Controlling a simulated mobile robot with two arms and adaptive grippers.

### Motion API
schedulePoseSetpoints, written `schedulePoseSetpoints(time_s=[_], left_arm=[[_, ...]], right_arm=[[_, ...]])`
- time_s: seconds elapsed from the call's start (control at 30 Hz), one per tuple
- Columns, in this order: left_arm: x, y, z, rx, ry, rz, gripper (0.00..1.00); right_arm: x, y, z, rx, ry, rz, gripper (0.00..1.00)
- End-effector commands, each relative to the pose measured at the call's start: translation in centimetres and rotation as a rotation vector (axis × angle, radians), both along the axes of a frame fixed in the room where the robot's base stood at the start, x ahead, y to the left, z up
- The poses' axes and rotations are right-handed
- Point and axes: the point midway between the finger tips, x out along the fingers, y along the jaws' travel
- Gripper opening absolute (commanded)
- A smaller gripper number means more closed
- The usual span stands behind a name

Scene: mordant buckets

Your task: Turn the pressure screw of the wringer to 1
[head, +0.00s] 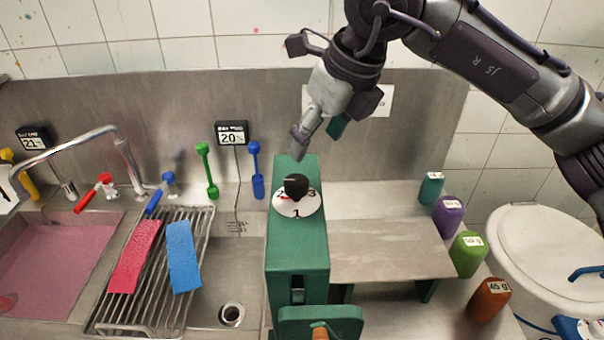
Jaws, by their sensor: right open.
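The green wringer (297,245) stands in the middle of the head view. On its top is a white dial (297,209) with the numbers 1, 2 and 3; the 1 faces the front. The pressure screw (296,186) is a black knob at the dial's middle. A small red mark shows at its left, close to the 2. My right gripper (302,143) hangs above and behind the knob, pointing down, apart from it and empty. It is seen edge-on, and its fingers partly overlap. My left gripper is out of view.
A sink with pink liquid (58,255) and a rack (105,312) with red and blue cloths lie at left. A faucet (95,135) arches there. Several colored weights, including a purple one (449,214), stand at right beside a white bucket lid (550,250). The steel shelf (385,250) is bare.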

Motion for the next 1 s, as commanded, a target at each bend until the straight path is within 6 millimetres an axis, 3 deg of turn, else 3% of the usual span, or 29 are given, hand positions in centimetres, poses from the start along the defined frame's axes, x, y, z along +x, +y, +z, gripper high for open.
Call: schedulePoseSetpoints(time_s=[0.3, 0.5, 0.7, 1.0], left_arm=[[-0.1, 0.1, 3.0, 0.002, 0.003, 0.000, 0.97], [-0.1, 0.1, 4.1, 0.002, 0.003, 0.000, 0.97], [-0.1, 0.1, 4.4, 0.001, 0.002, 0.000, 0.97], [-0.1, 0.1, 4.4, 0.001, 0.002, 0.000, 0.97]], right_arm=[[1.8, 1.8, -6.0, 0.001, 0.008, 0.000, 0.71], [2.7, 2.6, -9.0, 0.002, 0.006, -0.001, 0.71], [3.1, 2.9, -10.4, 0.003, 0.004, 0.000, 0.71], [3.2, 3.0, -10.6, 0.003, 0.003, 0.000, 0.68]])
